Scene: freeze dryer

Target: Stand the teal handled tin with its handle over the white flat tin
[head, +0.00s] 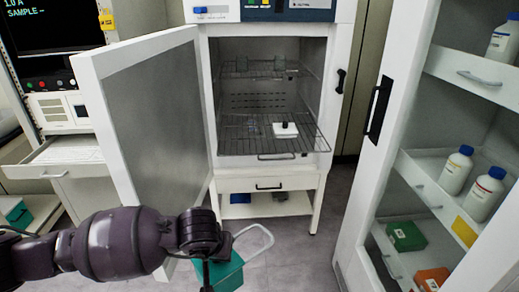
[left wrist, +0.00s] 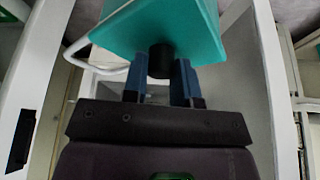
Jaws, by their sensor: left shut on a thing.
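The teal handled tin (head: 228,274) is at the bottom of the head view, in front of the dryer. Its pale loop handle (head: 258,240) sticks out to the right. My left gripper (left wrist: 160,78) is shut on the tin's black knob (left wrist: 161,60), which sits between its blue fingers in the left wrist view. The teal body (left wrist: 165,28) fills the top there, with part of the handle (left wrist: 80,58) at left. The white flat tin (head: 285,132), with a black knob on top, sits on the lower wire shelf inside the dryer, well apart from the teal tin. My right gripper is not in view.
The dryer door (head: 150,125) stands open at left, close to my left arm. The lower wire shelf (head: 240,142) has bare room beside and in front of the white tin. The upper rack (head: 262,70) holds small greenish things. An open cabinet (head: 405,80) with bottles stands at right.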

